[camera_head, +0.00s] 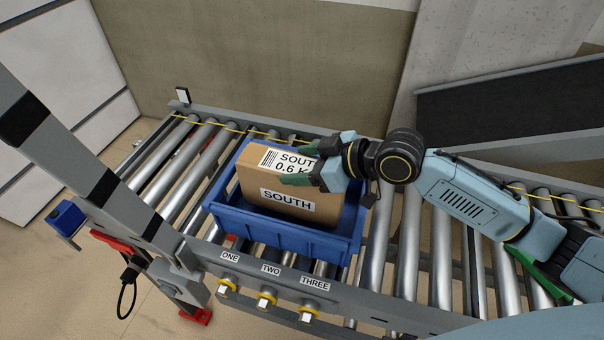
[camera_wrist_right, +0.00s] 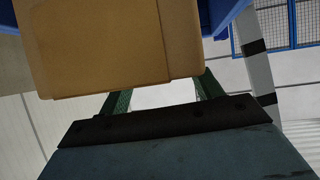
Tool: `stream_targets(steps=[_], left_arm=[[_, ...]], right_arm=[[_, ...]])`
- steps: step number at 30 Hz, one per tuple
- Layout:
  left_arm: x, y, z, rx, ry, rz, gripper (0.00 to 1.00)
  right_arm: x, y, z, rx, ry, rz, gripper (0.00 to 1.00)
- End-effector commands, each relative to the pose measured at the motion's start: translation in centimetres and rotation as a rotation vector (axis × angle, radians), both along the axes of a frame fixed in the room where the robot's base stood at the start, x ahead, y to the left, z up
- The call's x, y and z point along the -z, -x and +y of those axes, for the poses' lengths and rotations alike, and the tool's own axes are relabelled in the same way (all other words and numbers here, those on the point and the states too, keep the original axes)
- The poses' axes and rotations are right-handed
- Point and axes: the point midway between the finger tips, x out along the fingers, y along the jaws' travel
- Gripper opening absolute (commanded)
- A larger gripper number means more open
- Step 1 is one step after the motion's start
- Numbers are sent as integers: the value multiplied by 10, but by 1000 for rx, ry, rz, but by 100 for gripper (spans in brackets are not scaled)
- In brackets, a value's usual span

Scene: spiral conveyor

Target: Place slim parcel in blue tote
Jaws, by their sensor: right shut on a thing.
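The slim parcel (camera_head: 289,196) is a brown cardboard box with white labels reading SOUTH and 0.6 k, partly covered. It stands on its narrow side inside the blue tote (camera_head: 281,233), which sits on the conveyor rollers. My right gripper (camera_head: 298,166) is at the parcel's upper right, shut on it with green fingers. Whether the parcel touches the tote's floor is hidden by the front wall. My left gripper is not in view.
Metal rollers (camera_head: 440,235) run left and right of the tote. The front rail carries knobs (camera_head: 266,298) labelled ONE, TWO and THREE. A grey post (camera_head: 95,180) with black bands crosses the left side. A dark belt (camera_head: 510,105) slopes at the back right.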

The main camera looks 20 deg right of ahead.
Motion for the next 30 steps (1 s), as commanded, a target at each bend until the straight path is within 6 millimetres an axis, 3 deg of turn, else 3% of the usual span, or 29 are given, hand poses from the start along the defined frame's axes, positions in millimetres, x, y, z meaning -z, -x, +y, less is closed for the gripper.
stream_targets(steps=[6,15,16,21,30], left_arm=[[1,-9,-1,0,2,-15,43],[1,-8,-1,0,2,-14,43],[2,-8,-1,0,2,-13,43],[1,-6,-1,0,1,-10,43],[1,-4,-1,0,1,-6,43]], right_arm=[[27,0,1,0,-4,0,0],[29,0,1,0,-3,-3,0],[32,1,0,0,1,2,66],[31,1,0,0,1,2,88],[29,1,0,0,0,2,88]])
